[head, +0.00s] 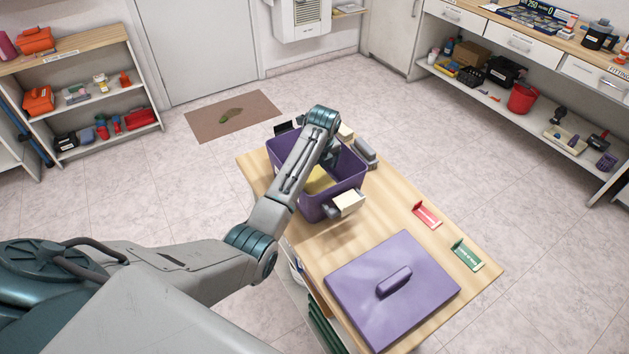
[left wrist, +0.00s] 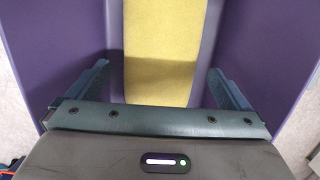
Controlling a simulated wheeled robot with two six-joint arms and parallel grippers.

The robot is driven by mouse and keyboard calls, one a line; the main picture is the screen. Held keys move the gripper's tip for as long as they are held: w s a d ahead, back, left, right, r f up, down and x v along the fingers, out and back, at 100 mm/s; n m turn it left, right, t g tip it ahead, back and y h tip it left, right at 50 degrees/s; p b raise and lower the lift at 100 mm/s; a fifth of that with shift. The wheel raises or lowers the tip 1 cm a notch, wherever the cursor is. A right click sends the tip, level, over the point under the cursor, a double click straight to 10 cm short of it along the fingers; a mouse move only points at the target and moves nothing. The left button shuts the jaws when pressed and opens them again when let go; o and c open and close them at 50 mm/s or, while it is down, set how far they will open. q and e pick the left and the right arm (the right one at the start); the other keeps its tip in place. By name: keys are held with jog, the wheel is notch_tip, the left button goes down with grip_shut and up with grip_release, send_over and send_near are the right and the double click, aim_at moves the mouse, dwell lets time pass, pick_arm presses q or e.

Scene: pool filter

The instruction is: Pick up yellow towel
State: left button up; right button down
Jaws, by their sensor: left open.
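The yellow towel (head: 318,180) lies inside a purple bin (head: 345,187) on the wooden table. In the left wrist view the towel (left wrist: 165,45) is a flat yellow strip between the purple bin walls (left wrist: 55,50). My left gripper (left wrist: 160,85) is open over the bin, with one finger on each side of the towel. Its fingers look apart from the towel's edges, and I cannot tell how far above the towel they are. In the head view my left arm hides part of the bin and the fingertips. My right gripper is not in view.
A purple lid (head: 393,292) with a handle lies on the near part of the wooden table (head: 385,220). A red holder (head: 427,215) and a green holder (head: 467,254) stand along its right edge. Shelves (head: 80,95) line the walls.

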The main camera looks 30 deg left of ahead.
aim_at(314, 178)
pick_arm(q)
jog(key=f, duration=0.1)
jog(key=f+p, duration=0.1)
jog(key=f, duration=0.1)
jog(key=a+f, duration=0.1)
jog(key=f, duration=0.1)
jog(key=shift+w+f+p, duration=0.15)
jog(key=shift+w+p, duration=0.2)
jog(key=shift+w, duration=0.05)
jog(key=shift+a+f, duration=0.1)
jog(key=shift+f, duration=0.25)
jog(key=shift+c, duration=0.2)
jog(key=c, duration=0.7)
